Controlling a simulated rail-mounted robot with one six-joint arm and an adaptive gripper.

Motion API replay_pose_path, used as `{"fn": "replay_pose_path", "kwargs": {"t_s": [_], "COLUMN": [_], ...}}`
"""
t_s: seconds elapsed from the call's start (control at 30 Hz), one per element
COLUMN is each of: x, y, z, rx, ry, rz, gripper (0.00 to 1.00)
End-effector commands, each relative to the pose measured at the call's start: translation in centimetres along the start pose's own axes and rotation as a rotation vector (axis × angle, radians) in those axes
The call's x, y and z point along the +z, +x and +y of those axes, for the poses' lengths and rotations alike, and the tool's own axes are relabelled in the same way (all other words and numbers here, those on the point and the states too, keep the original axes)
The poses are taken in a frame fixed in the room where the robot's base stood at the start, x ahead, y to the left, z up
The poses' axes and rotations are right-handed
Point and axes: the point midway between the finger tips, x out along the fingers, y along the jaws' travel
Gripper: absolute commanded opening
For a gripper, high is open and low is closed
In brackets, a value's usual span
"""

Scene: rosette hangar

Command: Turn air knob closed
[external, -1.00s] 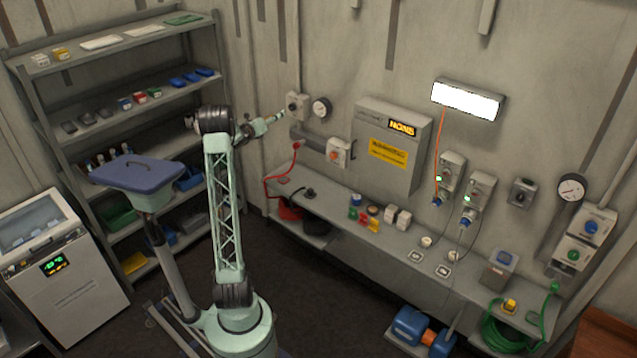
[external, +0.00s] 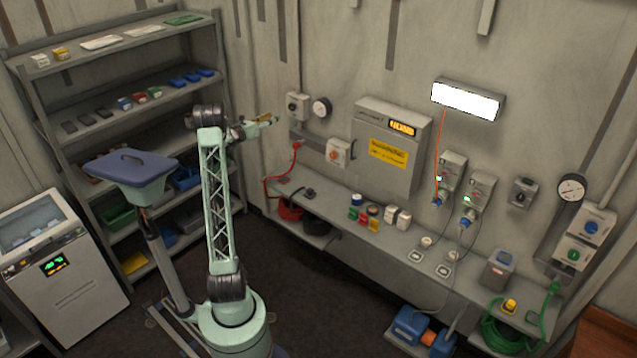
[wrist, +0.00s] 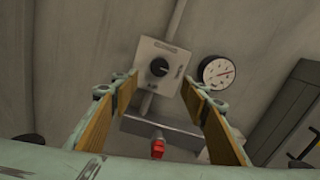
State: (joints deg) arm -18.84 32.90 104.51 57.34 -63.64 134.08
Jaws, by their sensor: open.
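The air knob (wrist: 158,67) is a round black knob on a pale square wall box (wrist: 147,51). Its light mark seems to point to the right in the wrist view. In the external view the box (external: 297,106) is on the back wall, left of the round gauge (external: 321,108). My gripper (external: 274,118) is off the wall, to the left of the box. In the wrist view my gripper (wrist: 160,86) is open, with its two orange-brown finger pads spread wide. The knob shows between and beyond the fingertips, untouched. Nothing is held.
The white-faced gauge (wrist: 218,72) sits right of the knob box. Below are a grey bar (wrist: 165,132) and a red fitting (wrist: 157,148). A red hose (external: 267,190) hangs underneath. A grey cabinet (external: 385,150) stands out from the wall to the right.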

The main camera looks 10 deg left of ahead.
Motion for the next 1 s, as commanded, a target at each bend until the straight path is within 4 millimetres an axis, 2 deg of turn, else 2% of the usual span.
{"fn": "replay_pose_path", "kwargs": {"t_s": [0.17,0.37,1.0], "x": [0.0,-0.1,-0.1], "y": [0.5,2.0,10.1], "z": [0.0,-0.1,-0.1], "rx": [-0.001,-0.001,-0.001], "ry": [0.000,0.000,0.000], "rz": [0.000,0.001,0.001], "gripper": [0.41,0.41,0.41]}}
